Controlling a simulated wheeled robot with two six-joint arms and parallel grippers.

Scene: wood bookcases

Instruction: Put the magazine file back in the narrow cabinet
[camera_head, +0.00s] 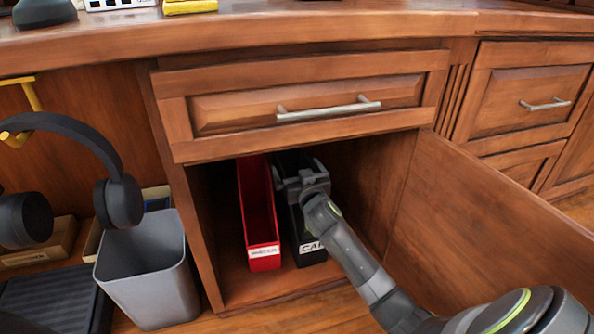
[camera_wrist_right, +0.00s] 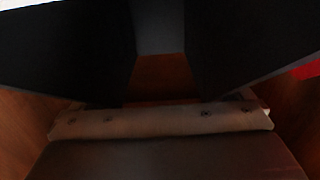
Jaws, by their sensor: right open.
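The narrow cabinet (camera_head: 405,165) stands with its door (camera_head: 490,225) swung open to the right. Inside, a black magazine file (camera_head: 311,255) with a white label stands upright on the cabinet floor. A red magazine file (camera_head: 262,232) stands upright to its left. My right gripper (camera_head: 300,180) is inside the opening at the upper part of the black file and is open. It covers part of that file, so any contact cannot be told. In the dark right wrist view, large black shapes fill the top and a red strip shows at the right edge. My left gripper is out of view.
A closed drawer (camera_head: 300,105) with a bar handle sits directly above the opening. A grey bin (camera_head: 150,270) stands left of the cabinet, with headphones (camera_head: 120,200) hanging above it. Free room shows inside the cabinet between the black file and the right wall.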

